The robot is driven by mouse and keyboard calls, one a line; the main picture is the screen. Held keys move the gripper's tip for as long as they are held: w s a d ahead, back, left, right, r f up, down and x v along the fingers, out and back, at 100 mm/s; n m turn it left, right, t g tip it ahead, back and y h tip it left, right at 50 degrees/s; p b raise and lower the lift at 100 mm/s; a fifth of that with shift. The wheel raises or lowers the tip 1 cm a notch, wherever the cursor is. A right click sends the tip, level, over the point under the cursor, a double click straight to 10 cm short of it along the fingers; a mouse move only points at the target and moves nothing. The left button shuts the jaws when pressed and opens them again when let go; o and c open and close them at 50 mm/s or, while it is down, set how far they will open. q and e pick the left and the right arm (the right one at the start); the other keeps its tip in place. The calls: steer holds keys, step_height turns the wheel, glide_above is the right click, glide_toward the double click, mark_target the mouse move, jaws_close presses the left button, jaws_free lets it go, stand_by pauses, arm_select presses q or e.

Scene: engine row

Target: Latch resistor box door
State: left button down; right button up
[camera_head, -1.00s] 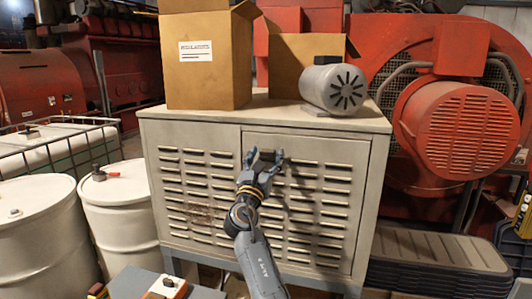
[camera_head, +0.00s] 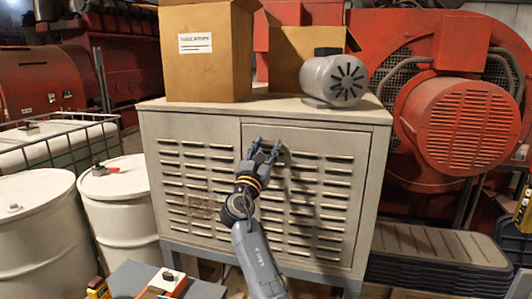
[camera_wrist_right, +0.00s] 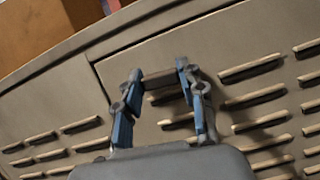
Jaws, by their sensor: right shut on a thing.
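The resistor box (camera_head: 190,122) is a beige louvred cabinet. Its door (camera_head: 350,140) is the right front panel and looks flush with the front, also filling much of the right wrist view (camera_wrist_right: 230,45). My right gripper (camera_head: 265,147) is at the door's upper left part. In the right wrist view my right gripper's blue-padded fingers (camera_wrist_right: 160,82) close on a small dark latch (camera_wrist_right: 162,91) between them. The fingers hide most of the latch in the head view. My left gripper is not in view.
Cardboard boxes (camera_head: 207,60) and a grey motor (camera_head: 333,78) stand on the box's top. White drums (camera_head: 115,205) stand at the left. A red machine with a round louvred cover (camera_head: 468,125) is at the right, above stacked dark trays (camera_head: 435,247).

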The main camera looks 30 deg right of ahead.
steer(key=m+g+b, duration=0.1)
steer(key=m+b, duration=0.1)
steer(key=m, duration=0.1)
steer(key=m+g+h+b, duration=0.1)
steer(key=m+g+b, duration=0.1)
steer(key=m+b, duration=0.1)
steer(key=m+g+b, duration=0.2)
steer(key=m+b, duration=0.1)
steer(key=m, duration=0.2)
steer(key=shift+a+f+h, duration=0.1)
steer(key=shift+h, duration=0.3)
steer(key=m+g, duration=0.2)
steer(key=m, duration=0.2)
steer(key=shift+y+b, duration=0.3)
steer(key=shift+b, duration=0.05)
steer(key=m, duration=0.3)
steer(key=m+g+y, duration=0.1)
steer(key=m, duration=0.1)
steer(key=shift+r+m+y+p, duration=0.2)
steer(key=shift+m+y+p, duration=0.1)
steer(key=shift+m, duration=0.1)
steer(key=o, duration=1.2)
steer(key=shift+w, duration=0.1)
steer(key=shift+c, duration=0.2)
steer(key=v, duration=1.2)
